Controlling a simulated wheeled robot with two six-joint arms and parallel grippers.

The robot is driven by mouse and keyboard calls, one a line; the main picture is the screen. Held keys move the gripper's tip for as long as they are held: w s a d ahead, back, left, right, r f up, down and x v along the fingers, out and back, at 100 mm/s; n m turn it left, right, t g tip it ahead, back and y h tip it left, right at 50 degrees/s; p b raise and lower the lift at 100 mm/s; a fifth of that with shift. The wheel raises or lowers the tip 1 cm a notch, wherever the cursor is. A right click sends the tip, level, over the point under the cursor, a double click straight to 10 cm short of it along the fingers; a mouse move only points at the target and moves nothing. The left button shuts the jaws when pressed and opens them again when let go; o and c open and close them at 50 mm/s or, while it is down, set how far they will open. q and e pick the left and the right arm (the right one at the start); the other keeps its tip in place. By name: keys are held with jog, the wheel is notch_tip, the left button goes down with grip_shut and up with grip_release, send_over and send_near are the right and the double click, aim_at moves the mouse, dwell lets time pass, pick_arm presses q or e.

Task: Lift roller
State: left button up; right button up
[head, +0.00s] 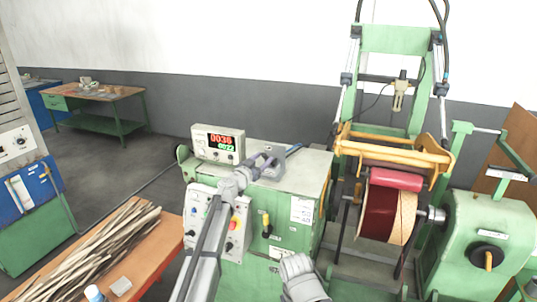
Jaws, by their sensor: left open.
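A red roller (396,179) lies across the top of a wound coil (380,212), dark red on one side and pale on the other. A yellow frame (392,148) sits just above and behind the roller. My left gripper (272,165) is open over the top of the green control cabinet (310,180), to the left of the roller and apart from it. It is beside the box with the red and green digits. I cannot see anything between its fingers.
The counter box (218,143) stands on the cabinet's left end. Green uprights (417,95) rise behind the coil, and a green machine housing (485,240) stands right of it. An orange table (110,270) with wooden strips is at lower left. Floor at left is open.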

pick_arm(q)
jog(key=x, duration=0.5)
jog(key=shift+w+d, duration=0.1)
jog(key=shift+w, duration=0.05)
jog(key=shift+c, duration=0.3)
grip_shut()
dwell(0.9)
